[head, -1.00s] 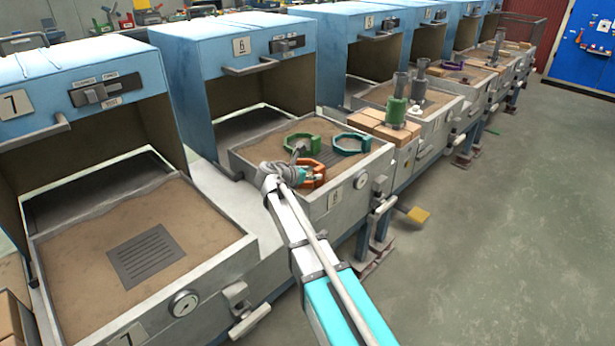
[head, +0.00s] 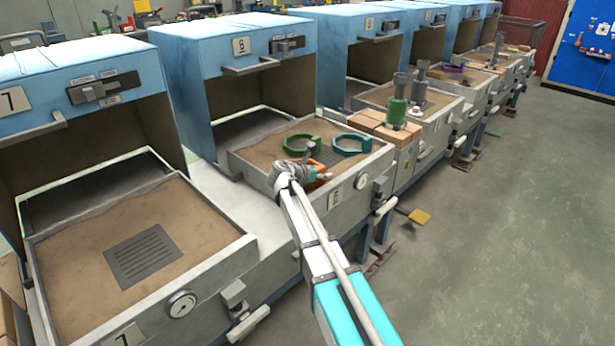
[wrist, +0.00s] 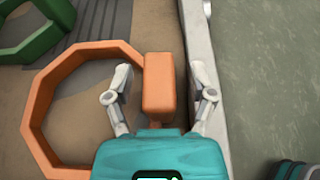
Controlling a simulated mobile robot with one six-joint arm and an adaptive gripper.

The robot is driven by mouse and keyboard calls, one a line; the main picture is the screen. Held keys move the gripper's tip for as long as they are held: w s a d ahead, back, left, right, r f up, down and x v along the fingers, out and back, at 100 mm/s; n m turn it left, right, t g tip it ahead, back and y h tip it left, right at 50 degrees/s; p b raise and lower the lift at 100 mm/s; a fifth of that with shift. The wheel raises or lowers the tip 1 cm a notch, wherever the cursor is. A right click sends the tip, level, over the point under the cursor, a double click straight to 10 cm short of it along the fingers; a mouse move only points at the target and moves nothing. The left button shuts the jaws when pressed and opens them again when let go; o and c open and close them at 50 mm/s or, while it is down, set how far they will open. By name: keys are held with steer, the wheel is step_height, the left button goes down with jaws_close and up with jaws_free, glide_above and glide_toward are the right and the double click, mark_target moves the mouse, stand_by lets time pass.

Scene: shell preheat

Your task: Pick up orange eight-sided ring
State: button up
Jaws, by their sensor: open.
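The orange eight-sided ring (wrist: 45,85) lies on the sand in tray 6, with a block-shaped tab (wrist: 158,85) on its right side. In the wrist view my gripper (wrist: 160,72) is open, its two fingers on either side of the tab. The left finger is between the tab and the ring's opening, and the right finger is beside the tray wall. I cannot tell whether the fingers touch the tab. In the head view most of the orange ring (head: 318,181) is hidden behind my gripper (head: 298,170).
A green ring (head: 298,145) and a teal ring (head: 352,145) lie farther back in the same tray. The tray's wall (wrist: 200,60) runs close by my right finger. Tray 7 (head: 240,245) at left holds sand and a grate. Bricks (head: 385,128) stand to the right.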

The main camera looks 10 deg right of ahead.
stand_by(0.3)
jaws_close()
stand_by(0.3)
